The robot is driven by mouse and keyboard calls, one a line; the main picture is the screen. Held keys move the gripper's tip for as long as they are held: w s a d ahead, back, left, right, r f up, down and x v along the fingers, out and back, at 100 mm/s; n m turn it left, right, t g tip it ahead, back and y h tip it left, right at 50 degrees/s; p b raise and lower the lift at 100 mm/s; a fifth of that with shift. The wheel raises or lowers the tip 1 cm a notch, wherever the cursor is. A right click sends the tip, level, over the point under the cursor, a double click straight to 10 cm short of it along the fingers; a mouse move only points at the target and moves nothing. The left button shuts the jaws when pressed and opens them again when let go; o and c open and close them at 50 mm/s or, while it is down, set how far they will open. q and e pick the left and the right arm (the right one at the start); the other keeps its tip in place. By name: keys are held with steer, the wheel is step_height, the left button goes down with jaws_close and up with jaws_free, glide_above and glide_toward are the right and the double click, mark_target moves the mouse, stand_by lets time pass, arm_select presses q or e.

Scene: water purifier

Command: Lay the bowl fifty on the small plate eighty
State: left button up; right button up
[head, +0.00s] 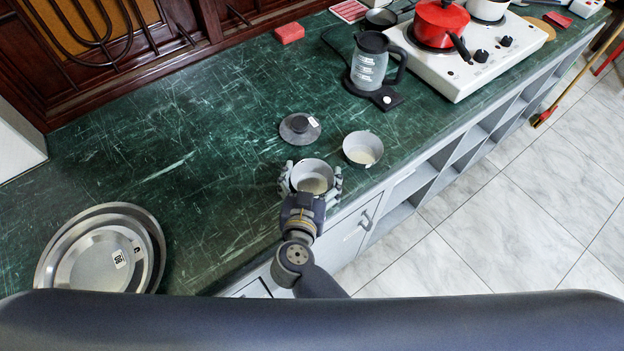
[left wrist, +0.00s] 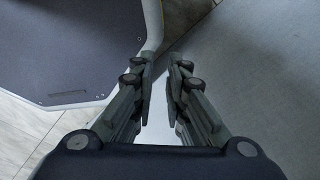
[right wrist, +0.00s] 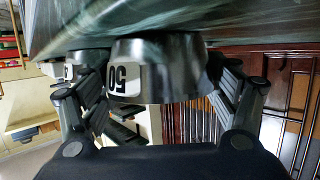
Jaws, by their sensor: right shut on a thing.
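The bowl fifty (head: 312,177) is a grey metal bowl near the counter's front edge. Its label reading 50 shows in the right wrist view, where the bowl (right wrist: 165,75) sits between the fingers. My right gripper (head: 310,181) is shut on it, with a finger on each side. The small plate eighty (head: 92,262) is a round metal plate with a white label, at the lower left of the head view. It lies in or on a larger round plate (head: 150,232). My left gripper (left wrist: 161,92) is empty, with a narrow gap between its fingers; the head view does not show it.
A second bowl (head: 363,149) stands just right of the held one. A dark round lid (head: 300,128) lies behind them. A kettle (head: 370,62) and a white stove (head: 470,55) with a red pot (head: 440,22) stand farther right. The counter between bowl and plates is clear.

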mark_target(312, 187)
steer(key=shift+r, duration=0.15)
steer(key=shift+r, duration=0.7)
steer(key=shift+s+r+p, duration=0.2)
steer(key=shift+r+p, duration=0.1)
steer(key=shift+r, duration=0.65)
steer(key=s, duration=0.5)
steer(key=s+d+r+b, duration=0.1)
steer(key=s, duration=0.4)
steer(key=s+d, duration=0.1)
steer(key=s, duration=0.4)
steer(key=shift+s+r, duration=0.2)
steer(key=shift+s, duration=0.05)
steer(key=shift+c, duration=0.2)
steer(key=w+d+r+m+h, duration=0.2)
steer(key=w+d+r, duration=0.3)
steer(key=d, duration=0.3)
steer(key=w+d+r+m+g+h, duration=0.1)
steer(key=w+d+r+h, duration=0.1)
steer(key=w+d+r, duration=0.2)
steer(key=d+r, duration=0.3)
steer(key=d, duration=0.2)
steer(key=shift+w+r+m+g+h, duration=0.3)
steer(key=shift+w+m, duration=0.1)
